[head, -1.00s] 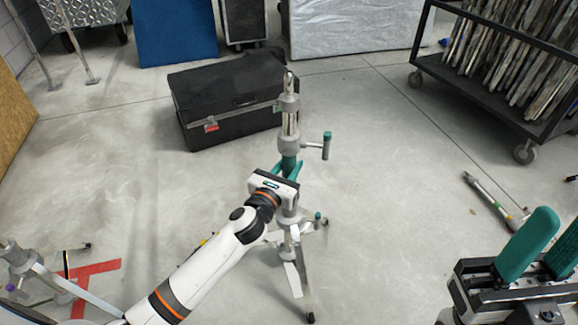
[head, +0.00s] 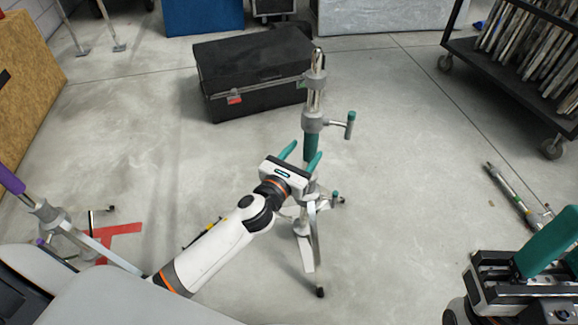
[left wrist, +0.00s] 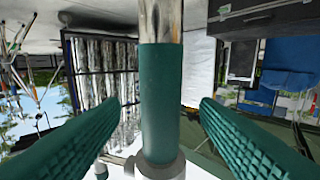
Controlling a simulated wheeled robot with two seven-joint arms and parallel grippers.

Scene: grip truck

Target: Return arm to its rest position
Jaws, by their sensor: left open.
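A metal stand (head: 314,95) with a teal grip sleeve stands upright on splayed legs in the middle of the head view. My left gripper (head: 302,155) is open, its teal fingers on either side of the stand near the sleeve. In the left wrist view the teal sleeve (left wrist: 160,105) stands upright between the two spread fingers, with a gap visible on each side. My right gripper (head: 548,243) is at the bottom right of the head view, partly cut off; only one teal finger shows. It is far from the stand.
A black case (head: 255,75) lies behind the stand. A wheeled rack (head: 520,85) stands at the back right, and a metal pole (head: 512,193) lies on the floor at right. Open floor lies between.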

